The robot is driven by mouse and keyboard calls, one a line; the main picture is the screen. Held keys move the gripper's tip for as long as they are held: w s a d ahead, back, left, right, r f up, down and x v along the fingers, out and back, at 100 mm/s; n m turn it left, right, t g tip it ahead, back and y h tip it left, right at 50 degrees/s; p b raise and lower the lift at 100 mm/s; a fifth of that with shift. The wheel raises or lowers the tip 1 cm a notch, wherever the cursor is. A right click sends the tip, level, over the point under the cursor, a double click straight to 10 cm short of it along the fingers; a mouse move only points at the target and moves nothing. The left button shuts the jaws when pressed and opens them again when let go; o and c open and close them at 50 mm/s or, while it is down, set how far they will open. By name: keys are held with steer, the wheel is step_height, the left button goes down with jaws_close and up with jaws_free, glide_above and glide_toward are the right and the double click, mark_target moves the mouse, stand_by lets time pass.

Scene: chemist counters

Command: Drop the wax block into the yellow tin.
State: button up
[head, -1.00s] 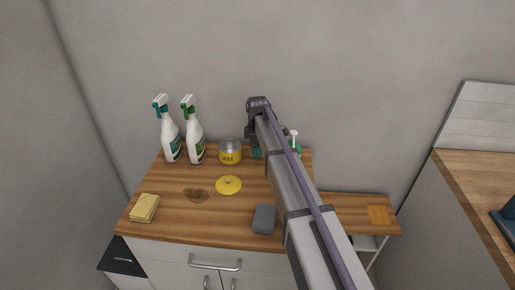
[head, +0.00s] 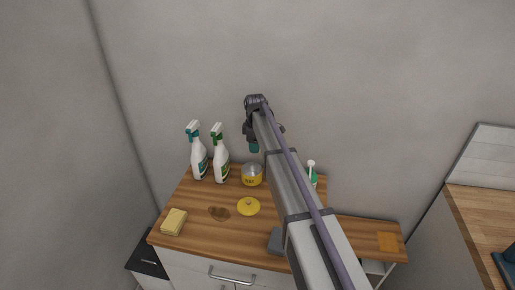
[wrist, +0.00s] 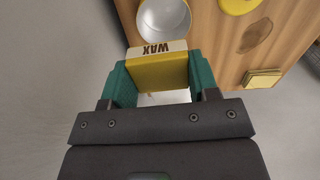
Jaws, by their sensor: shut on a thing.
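The open yellow tin (head: 251,178) stands upright at the back of the wooden counter, silver inside. In the wrist view its open mouth (wrist: 164,18) is at the top. My gripper (head: 254,148) is in the air above the tin in the head view. In the wrist view my gripper (wrist: 158,78) has its teal fingers shut on the yellow wax block (wrist: 158,72), which has a pale face lettered WAX. There the block is just below the mouth in the picture, overlapping its lower edge. The block cannot be made out in the head view.
Two spray bottles (head: 220,158) stand left of the tin. A green pump bottle (head: 312,178) is partly hidden behind my arm.

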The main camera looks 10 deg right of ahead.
step_height(320, 180, down, 6)
steer(key=b, duration=0.6)
steer(key=o, duration=1)
steer(key=shift+d, duration=0.1)
step_height(320, 180, up, 11)
steer(key=p, duration=1)
steer(key=shift+p, duration=0.4)
steer(key=shift+f, duration=0.15)
